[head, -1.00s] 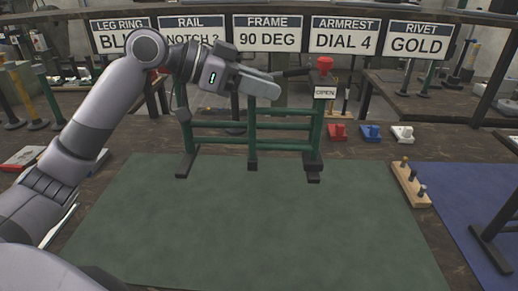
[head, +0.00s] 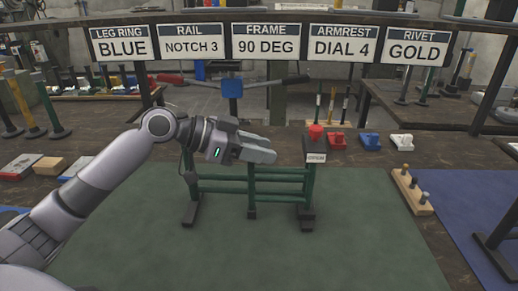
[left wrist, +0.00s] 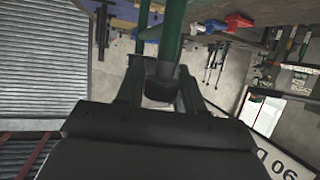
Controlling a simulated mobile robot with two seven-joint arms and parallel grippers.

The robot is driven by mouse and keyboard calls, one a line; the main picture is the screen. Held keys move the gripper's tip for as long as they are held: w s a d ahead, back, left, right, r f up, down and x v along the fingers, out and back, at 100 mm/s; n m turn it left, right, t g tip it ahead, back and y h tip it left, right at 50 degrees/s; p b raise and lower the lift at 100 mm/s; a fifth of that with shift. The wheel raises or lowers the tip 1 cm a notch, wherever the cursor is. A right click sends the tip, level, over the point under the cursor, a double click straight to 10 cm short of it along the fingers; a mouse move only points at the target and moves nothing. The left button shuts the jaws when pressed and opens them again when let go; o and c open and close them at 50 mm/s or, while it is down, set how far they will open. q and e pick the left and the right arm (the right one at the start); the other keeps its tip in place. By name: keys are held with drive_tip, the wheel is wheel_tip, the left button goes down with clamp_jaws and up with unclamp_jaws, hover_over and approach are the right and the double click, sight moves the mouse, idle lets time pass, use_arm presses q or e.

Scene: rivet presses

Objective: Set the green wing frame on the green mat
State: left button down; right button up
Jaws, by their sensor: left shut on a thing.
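The green wing frame (head: 252,186) has upright posts, several rails and dark feet. It stands upright over the back part of the green mat (head: 375,245); I cannot tell whether its feet touch the mat. My left gripper (head: 268,153) is at the frame's top, shut on it, and hides part of the upper middle. In the left wrist view the fingers (left wrist: 160,88) close around a dark piece below a green bar (left wrist: 173,30). A red knob (head: 316,132) and a small box with an unreadable label (head: 316,157) are at the frame's right end. My right gripper is out of view.
A wooden block with pegs (head: 411,190) lies by the mat's right edge, beside a blue mat (head: 460,215). Red (head: 338,140), blue (head: 370,141) and white (head: 402,142) small parts sit behind. Signs (head: 266,43) hang at the back. The front of the green mat is clear.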

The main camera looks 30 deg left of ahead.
use_arm(q)
drive_tip(key=shift+r, duration=0.15)
drive_tip(key=c, duration=0.7)
unclamp_jaws()
drive_tip(key=shift+f, duration=0.2)
drive_tip(key=shift+r, duration=0.15)
drive_tip(key=shift+b+v, duration=1.2)
drive_tip(key=shift+v, duration=4.75)
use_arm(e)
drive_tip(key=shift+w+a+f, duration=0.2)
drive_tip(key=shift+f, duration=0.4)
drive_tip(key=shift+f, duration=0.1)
